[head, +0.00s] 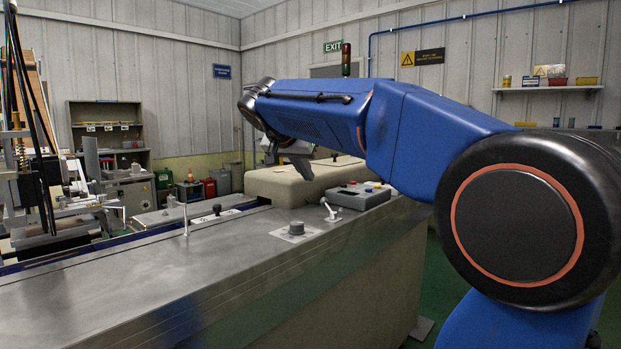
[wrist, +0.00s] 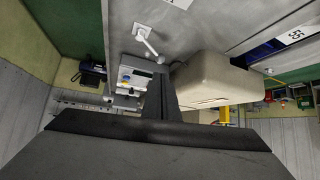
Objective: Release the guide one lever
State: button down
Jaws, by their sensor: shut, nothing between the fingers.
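A small pale lever (head: 330,211) stands on a base plate on the metal machine top, beside a grey control box; it also shows in the wrist view (wrist: 147,42). A black-knobbed handle (head: 217,209) stands farther left by a white labelled strip, and a thin upright rod (head: 185,216) is left of that. I cannot read which one is guide one. My gripper (head: 302,170) is shut and empty, in the air above the far side of the bench and apart from the levers. Its dark fingers (wrist: 160,92) point up the wrist view, beside the control box.
The grey control box (head: 357,195) with buttons sits on the bench edge. A beige rounded cover (head: 290,182) lies beyond it. A round grey knob (head: 297,228) stands on a plate nearer me. The metal top (head: 150,270) at front left is clear.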

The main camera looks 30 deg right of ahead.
aim_at(324, 199)
jog(key=x, duration=1.2)
jog(key=shift+f, duration=0.1)
jog(key=shift+d, duration=0.1)
jog(key=shift+d, duration=0.2)
jog(key=shift+w+d+m+g, duration=0.1)
jog(key=shift+d+m+g, duration=0.2)
jog(key=shift+m+g, duration=0.15)
jog(key=shift+d, duration=0.3)
jog(key=shift+a, duration=0.2)
